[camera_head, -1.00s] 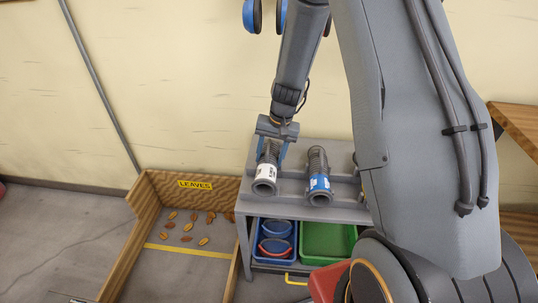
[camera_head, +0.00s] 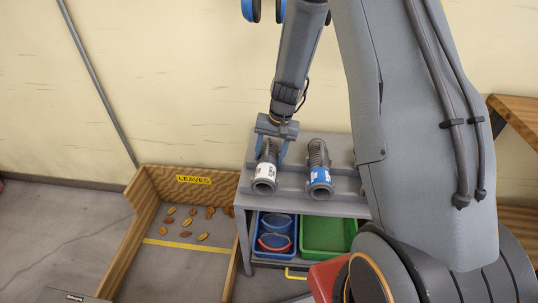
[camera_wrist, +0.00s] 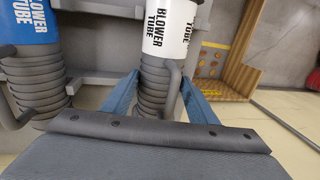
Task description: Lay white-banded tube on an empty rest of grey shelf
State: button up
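The white-banded tube (camera_head: 265,172) is at the left end of the grey shelf (camera_head: 342,149), its open end toward the camera. The wrist view shows its white band (camera_wrist: 170,28) and ribbed part (camera_wrist: 158,90). My gripper (camera_head: 271,152) is shut on the ribbed part, with one blue finger on each side. The tube is over the left rest; I cannot tell whether it touches it. A blue-banded tube (camera_head: 319,176) lies on the shelf to its right, apart from it, and also shows in the wrist view (camera_wrist: 35,75). My arm hides the shelf's right part.
Below the shelf top stand a blue bin (camera_head: 259,247) with things in it and a green tray (camera_head: 328,236). A wooden-walled bay (camera_head: 146,205) labelled LEAVES, with several leaves on its floor, is at left. A wooden surface (camera_head: 515,112) is at far right.

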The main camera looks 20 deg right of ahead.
aim_at(274, 157)
jog(key=o, duration=0.4)
jog(key=shift+c, duration=0.2)
jog(key=shift+r, duration=0.1)
jog(key=r, duration=0.2)
jog(key=d+r, duration=0.1)
jog(key=r, duration=0.4)
jog(key=shift+s+d+b, duration=0.2)
jog(key=shift+s+b, duration=0.05)
jog(key=shift+b, duration=0.1)
jog(key=shift+s+r, duration=0.3)
jog(key=shift+r, duration=0.2)
jog(key=s+a+r+n+h, duration=0.1)
jog(key=s+r, duration=0.3)
jog(key=s, duration=0.7)
jog(key=s+r+n+h, duration=0.1)
jog(key=s+r+n, duration=0.2)
jog(key=s, duration=0.8)
jog(key=shift+a+r+g, duration=0.3)
jog(key=shift+a+r, duration=0.05)
jog(key=shift+r, duration=0.05)
jog(key=shift+c, duration=0.3)
